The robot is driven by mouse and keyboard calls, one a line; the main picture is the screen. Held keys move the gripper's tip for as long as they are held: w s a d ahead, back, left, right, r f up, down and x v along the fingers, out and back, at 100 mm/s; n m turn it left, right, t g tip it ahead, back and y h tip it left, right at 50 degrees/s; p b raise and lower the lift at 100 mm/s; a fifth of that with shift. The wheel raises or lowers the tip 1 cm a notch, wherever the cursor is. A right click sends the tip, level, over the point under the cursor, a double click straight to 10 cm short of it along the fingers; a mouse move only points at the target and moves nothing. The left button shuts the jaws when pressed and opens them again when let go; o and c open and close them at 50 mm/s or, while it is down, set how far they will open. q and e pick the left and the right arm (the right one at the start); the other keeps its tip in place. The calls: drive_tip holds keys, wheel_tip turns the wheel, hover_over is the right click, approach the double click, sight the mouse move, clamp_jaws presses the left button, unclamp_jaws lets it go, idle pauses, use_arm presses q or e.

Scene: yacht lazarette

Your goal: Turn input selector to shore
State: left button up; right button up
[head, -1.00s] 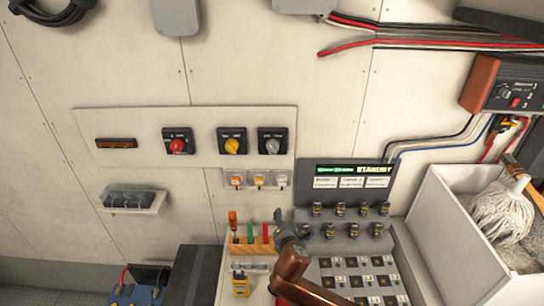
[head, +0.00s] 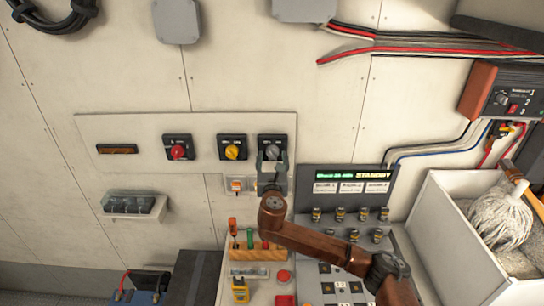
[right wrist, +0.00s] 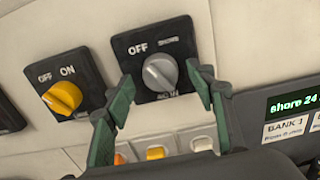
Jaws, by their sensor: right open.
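The input selector is a grey knob on a black square plate, at the right end of the white wall panel in the head view (head: 272,151). In the right wrist view the grey knob (right wrist: 160,72) shows close up, with "OFF" at the plate's upper left, a blurred label at its upper right and another below the knob. My right gripper (head: 272,165) is in front of the selector's lower part. In the right wrist view its green fingers (right wrist: 163,85) are open, one on each side of the knob, with nothing held. Contact cannot be told. My left gripper is out of view.
A yellow knob (head: 232,152) and a red knob (head: 178,152) sit left of the selector. Small switches (right wrist: 157,152) lie just below it. A console display (head: 352,175) reading "STANDBY" stands to the right. A white bin (head: 455,235) with a mop is further right.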

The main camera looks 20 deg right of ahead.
drive_tip(key=shift+w+d, duration=0.15)
drive_tip(key=shift+w, duration=0.4)
drive_tip(key=c, duration=1.2)
